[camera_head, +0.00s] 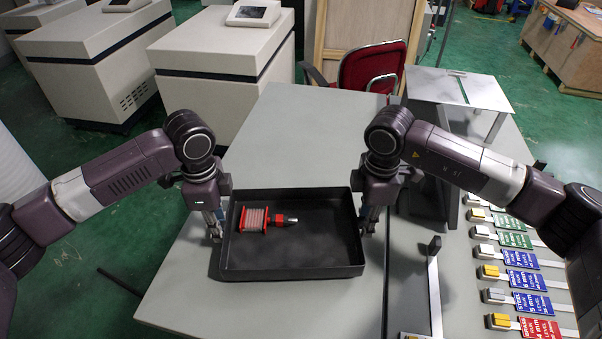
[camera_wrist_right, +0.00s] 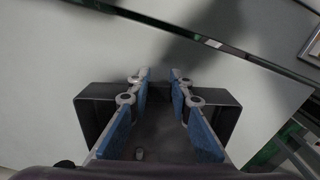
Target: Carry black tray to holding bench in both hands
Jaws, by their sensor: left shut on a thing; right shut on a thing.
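The black tray (camera_head: 300,272) is level over the grey bench top; I cannot tell whether it rests on it or is just above it. Inside lie a red-ended spool-like part (camera_head: 254,219) and a small red and dark connector-like piece (camera_head: 284,220). My left gripper (camera_head: 216,232) is shut on the tray's left wall. My right gripper (camera_head: 367,226) is shut on the right wall. In the right wrist view the blue-padded fingers of my right gripper (camera_wrist_right: 160,78) straddle the tray's wall, and the dark tray (camera_wrist_right: 97,112) shows on both sides.
The grey bench (camera_head: 300,130) is clear behind the tray. A red chair (camera_head: 372,68) and white machine cabinets (camera_head: 220,60) stand behind.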

